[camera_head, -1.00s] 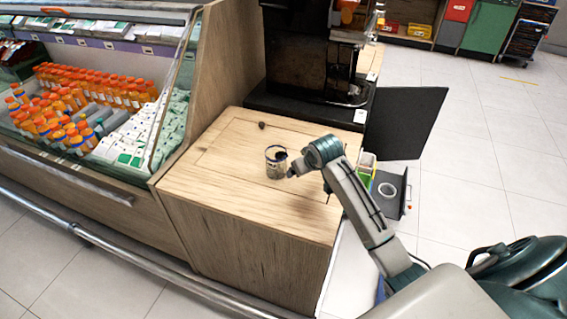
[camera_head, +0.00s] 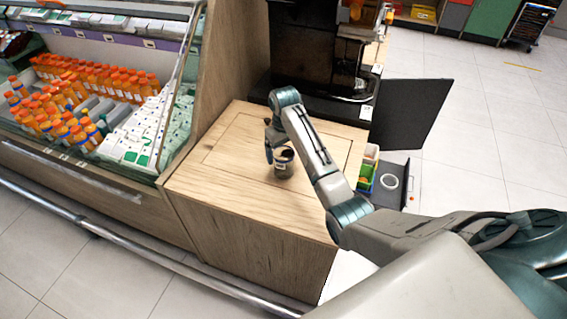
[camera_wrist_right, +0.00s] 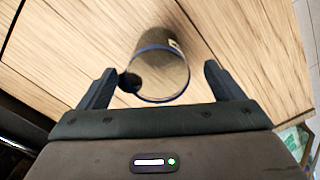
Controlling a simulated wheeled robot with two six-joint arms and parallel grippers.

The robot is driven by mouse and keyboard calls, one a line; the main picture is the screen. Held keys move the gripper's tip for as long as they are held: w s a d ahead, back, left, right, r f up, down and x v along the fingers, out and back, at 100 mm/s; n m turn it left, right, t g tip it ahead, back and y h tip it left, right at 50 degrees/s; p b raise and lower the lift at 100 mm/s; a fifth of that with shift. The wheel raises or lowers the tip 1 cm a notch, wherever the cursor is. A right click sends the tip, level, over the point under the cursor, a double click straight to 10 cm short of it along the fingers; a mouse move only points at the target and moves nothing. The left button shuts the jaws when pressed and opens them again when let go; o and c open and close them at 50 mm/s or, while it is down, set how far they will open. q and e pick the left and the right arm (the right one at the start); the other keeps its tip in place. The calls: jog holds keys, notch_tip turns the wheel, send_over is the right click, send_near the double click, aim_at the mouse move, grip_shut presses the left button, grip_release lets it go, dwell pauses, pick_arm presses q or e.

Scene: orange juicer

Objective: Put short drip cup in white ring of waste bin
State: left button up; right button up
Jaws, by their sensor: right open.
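The short drip cup (camera_head: 284,165), a small grey metallic cup with a dark patch at its rim, stands on the wooden counter. My right gripper (camera_head: 269,154) is low over the counter, just left of the cup in the head view. In the right wrist view the gripper (camera_wrist_right: 157,82) is open. The near part of the cup (camera_wrist_right: 162,68) shows between its fingers, with a blue-edged rim and a dark round spot near the left finger. The white ring (camera_head: 389,174) lies on the dark waste bin (camera_head: 404,192) right of the counter. My left gripper is out of view.
Green and yellow containers (camera_head: 367,168) stand between the counter and the bin. A black machine (camera_head: 310,60) with an open dark door (camera_head: 412,110) stands behind. A bottle display (camera_head: 90,100) is at left. The counter (camera_head: 215,180) is clear left of the cup.

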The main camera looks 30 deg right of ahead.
notch_tip(320, 180, down, 5)
jog(key=shift+w+d+p, duration=0.1)
jog(key=shift+d+p, duration=0.05)
jog(key=shift+p, duration=0.5)
jog(key=shift+f, duration=0.4)
jog(key=shift+c, duration=0.5)
jog(key=c, duration=1)
jog(key=shift+r, duration=0.2)
jog(key=shift+c, duration=0.2)
